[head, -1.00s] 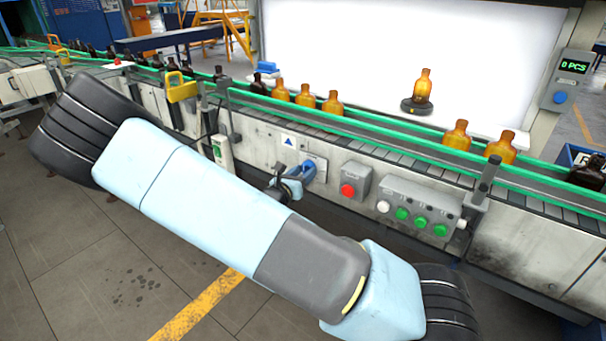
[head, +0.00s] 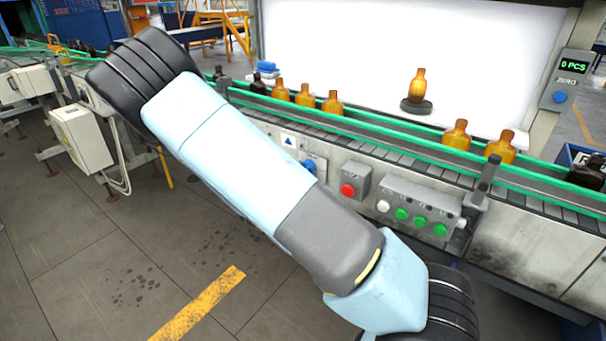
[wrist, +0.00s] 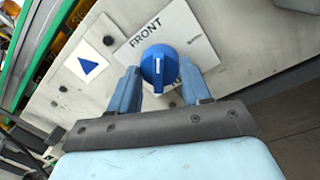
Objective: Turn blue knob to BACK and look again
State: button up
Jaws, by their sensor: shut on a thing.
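The blue knob (wrist: 158,68) sits on a white label plate with FRONT (wrist: 146,33) printed at its upper side. A white line on the knob runs roughly up and down in the wrist view. Lettering below the knob is mostly hidden. My gripper (wrist: 158,78) has its blue fingers on both sides of the knob and is shut on it. In the head view my arm hides the gripper; a blue piece of the knob (head: 309,166) shows beside the arm. An amber bottle (head: 417,86) stands upright on a dark round turntable (head: 416,106) before the bright white panel.
Several amber bottles stand along the green-railed conveyor (head: 390,140). A red button (head: 348,190) and a box with white and green buttons (head: 420,210) are right of the knob. A counter (head: 573,66) reads 0 PCS. A blue triangle sign (wrist: 87,65) is left of the knob.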

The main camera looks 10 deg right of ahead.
jog(key=shift+a+f+m+g+h, duration=0.1)
jog(key=shift+m+g+h, duration=0.15)
jog(key=shift+m, duration=2.45)
jog(key=shift+a+f+m+g+h, duration=0.15)
jog(key=shift+m+h, duration=0.2)
jog(key=shift+m, duration=2.35)
jog(key=shift+d+r, duration=0.1)
jog(key=o, duration=1.1)
jog(key=shift+c, duration=0.2)
jog(key=v, duration=1.3)
jog(key=shift+a, duration=0.3)
jog(key=shift+s, duration=0.15)
